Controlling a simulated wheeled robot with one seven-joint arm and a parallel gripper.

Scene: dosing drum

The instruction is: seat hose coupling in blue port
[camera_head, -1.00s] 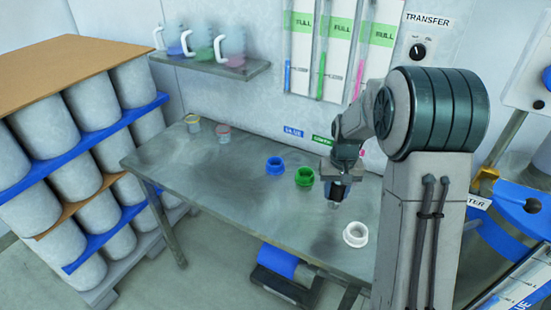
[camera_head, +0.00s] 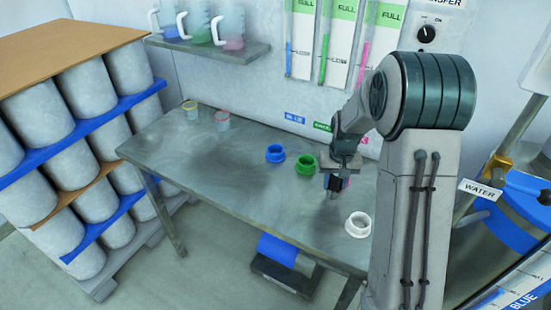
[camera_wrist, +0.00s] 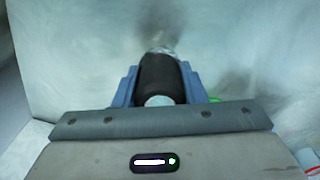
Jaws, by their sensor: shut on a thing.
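My gripper (camera_head: 335,184) is shut on the hose coupling, a dark cylinder (camera_wrist: 160,82) with a shiny metallic far end in the wrist view. The gripper's blue-grey fingers sit on either side of it. In the head view the coupling is small and mostly hidden by the gripper, pointing down above the table. The blue port (camera_head: 275,153), a blue ring, sits on the table to the left, apart from the gripper. A green port (camera_head: 304,164) lies between them, just left of the gripper. Some pink shows behind the gripper, mostly hidden.
A white ring (camera_head: 358,225) stands on the metal table (camera_head: 240,185) at the front right. A shelf (camera_head: 225,50) with jugs hangs above. The table's left and middle are clear.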

